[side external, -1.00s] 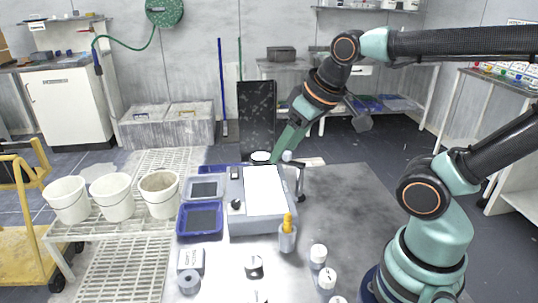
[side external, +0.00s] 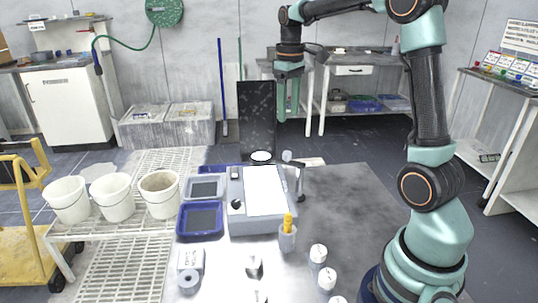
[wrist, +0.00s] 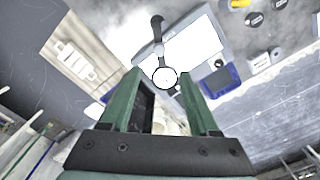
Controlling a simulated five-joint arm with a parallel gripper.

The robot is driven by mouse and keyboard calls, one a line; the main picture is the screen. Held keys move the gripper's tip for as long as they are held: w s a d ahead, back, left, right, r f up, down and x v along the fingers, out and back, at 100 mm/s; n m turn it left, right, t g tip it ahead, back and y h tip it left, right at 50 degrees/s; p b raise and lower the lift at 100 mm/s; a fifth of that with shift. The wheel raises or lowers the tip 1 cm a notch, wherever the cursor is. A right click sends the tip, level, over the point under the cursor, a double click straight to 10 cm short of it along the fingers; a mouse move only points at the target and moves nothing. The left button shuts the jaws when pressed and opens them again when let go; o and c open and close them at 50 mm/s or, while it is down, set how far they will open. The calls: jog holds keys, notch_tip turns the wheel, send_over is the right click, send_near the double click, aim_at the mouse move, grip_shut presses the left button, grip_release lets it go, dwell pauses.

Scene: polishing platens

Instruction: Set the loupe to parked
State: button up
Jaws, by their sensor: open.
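The loupe (side external: 261,157) is a round pale lens with a dark rim on a dark jointed arm. In the side view it sits at the back edge of a grey box with a bright white top (side external: 265,190), its arm running to the right. In the wrist view the loupe (wrist: 165,78) appears between my fingers in the picture, its arm reaching up over the bright panel. My gripper (side external: 289,112) points down, open and empty, above and apart from the loupe. Its two green fingers also show in the wrist view.
Blue trays (side external: 200,220) stand left of the box. A cup with a yellow-handled tool (side external: 288,238) and several white-capped bottles (side external: 318,254) stand in front. A dark upright panel (side external: 257,118) rises behind. The table's right part is clear.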

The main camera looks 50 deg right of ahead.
aim_at(287, 152)
notch_tip(287, 152, down, 12)
jog(key=shift+f, duration=0.1)
dwell(0.5)
grip_shut()
dwell(1.3)
